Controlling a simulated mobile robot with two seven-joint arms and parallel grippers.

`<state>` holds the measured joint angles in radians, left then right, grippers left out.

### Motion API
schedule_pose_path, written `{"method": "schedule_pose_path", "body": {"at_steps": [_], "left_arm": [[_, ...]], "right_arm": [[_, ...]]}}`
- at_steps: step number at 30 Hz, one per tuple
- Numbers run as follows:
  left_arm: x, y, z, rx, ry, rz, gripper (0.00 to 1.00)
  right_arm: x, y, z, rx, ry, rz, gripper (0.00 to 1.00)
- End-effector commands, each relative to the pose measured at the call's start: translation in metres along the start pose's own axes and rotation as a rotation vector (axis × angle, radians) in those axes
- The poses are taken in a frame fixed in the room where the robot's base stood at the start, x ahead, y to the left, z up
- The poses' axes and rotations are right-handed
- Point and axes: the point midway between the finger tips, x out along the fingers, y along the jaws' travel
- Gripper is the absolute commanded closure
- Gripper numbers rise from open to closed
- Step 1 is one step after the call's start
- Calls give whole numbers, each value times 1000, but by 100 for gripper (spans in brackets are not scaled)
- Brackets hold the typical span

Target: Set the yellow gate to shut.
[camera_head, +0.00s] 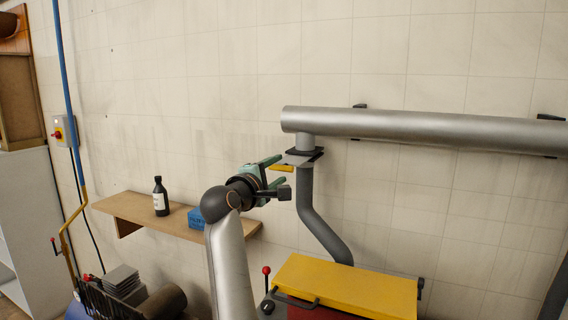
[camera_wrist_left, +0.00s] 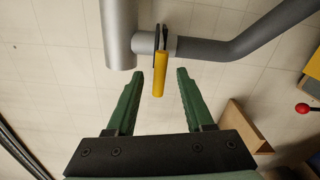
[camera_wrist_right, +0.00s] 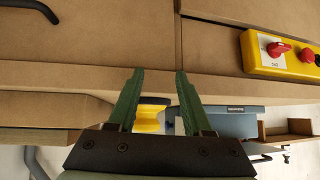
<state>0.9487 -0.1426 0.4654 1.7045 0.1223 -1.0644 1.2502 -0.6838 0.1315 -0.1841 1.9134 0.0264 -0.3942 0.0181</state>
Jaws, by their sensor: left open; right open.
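The yellow gate's handle (camera_head: 282,167) is a short yellow bar at the left end of a grey plate (camera_head: 298,159), which juts left from a dark collar on the vertical duct. My left gripper (camera_head: 276,172) is open around the handle. In the left wrist view the yellow handle (camera_wrist_left: 158,75) lies between the green fingertips (camera_wrist_left: 161,72), with a gap on both sides and the near end pointing toward the palm. My right gripper (camera_wrist_right: 156,72) is open and empty, seen only in the right wrist view.
A large metal pipe (camera_head: 420,125) runs along the wall above the gate. A grey bent duct (camera_head: 315,215) drops below it to a yellow-topped machine (camera_head: 350,285). A wooden shelf (camera_head: 140,208) holds a dark bottle (camera_head: 160,197) and a blue box (camera_head: 197,218). Brown boards (camera_wrist_right: 90,40) lie before the right gripper.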

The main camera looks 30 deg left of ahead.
Motion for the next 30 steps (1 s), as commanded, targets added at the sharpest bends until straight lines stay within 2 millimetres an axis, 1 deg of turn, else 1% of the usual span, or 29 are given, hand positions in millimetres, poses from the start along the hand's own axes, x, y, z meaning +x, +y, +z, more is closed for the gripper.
{"method": "schedule_pose_path", "body": {"at_steps": [1,3,9,14,22,30], "left_arm": [[8,2,0,1,-1,-1,48],[18,2,0,1,0,-2,48],[35,1,0,0,0,0,48],[41,1,0,0,0,1,48],[41,0,0,0,0,2,48],[41,0,0,0,0,1,78]], "right_arm": [[-2,0,-3,0,1,0,50],[-3,0,-5,0,2,0,50],[-5,0,-9,-1,5,0,50],[-6,0,-10,-1,5,0,50],[-6,0,-10,-1,6,0,50],[-6,0,-10,-1,6,0,50]]}}
